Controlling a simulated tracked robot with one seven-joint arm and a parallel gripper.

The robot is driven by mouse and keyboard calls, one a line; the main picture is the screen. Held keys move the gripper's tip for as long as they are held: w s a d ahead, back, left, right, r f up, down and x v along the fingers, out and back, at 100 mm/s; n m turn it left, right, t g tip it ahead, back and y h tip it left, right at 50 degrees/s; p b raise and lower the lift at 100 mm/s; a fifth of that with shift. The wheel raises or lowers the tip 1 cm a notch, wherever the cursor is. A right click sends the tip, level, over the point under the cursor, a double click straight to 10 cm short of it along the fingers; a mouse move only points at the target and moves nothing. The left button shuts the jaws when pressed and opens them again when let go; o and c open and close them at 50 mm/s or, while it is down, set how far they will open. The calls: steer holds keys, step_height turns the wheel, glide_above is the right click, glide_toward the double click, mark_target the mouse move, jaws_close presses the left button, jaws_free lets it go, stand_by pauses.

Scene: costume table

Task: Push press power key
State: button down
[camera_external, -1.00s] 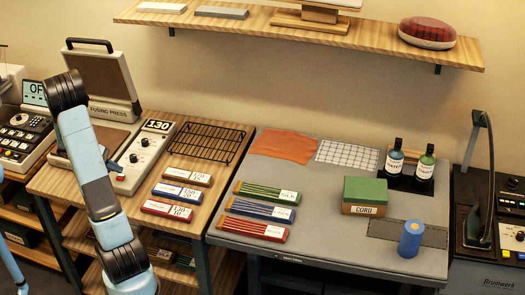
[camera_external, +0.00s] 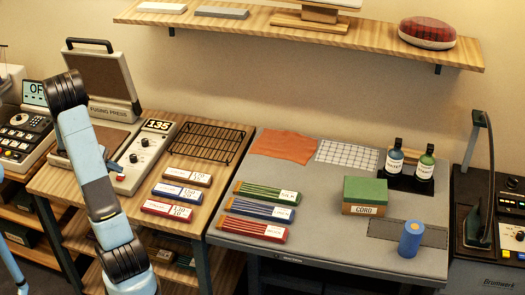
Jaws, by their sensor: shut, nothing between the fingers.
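The fusing press (camera_external: 100,75) stands open on the wooden table at the left, its brown upper plate raised. Its white control panel (camera_external: 128,182) has a display (camera_external: 158,126) reading 135 and two dark knobs (camera_external: 145,142). My gripper (camera_external: 116,166) is shut and empty at the left edge of this panel, beside the lower knob. I cannot tell whether it touches the panel. I cannot make out the power key; my arm and gripper cover part of the press and panel.
A black wire rack (camera_external: 207,143) and several labelled packs (camera_external: 178,193) lie right of the panel. A grey-topped table (camera_external: 330,195) further right holds cloths, bottles, a green box (camera_external: 365,190) and a blue roll (camera_external: 411,240). A shelf (camera_external: 380,45) hangs above.

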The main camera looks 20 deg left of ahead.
mark_target(118, 177)
steer(key=shift+f, duration=0.15)
steer(key=shift+f, duration=0.25)
steer(key=shift+f, duration=0.5)
stand_by(1.1)
steer(key=shift+r, duration=0.95)
steer(key=shift+r, duration=3)
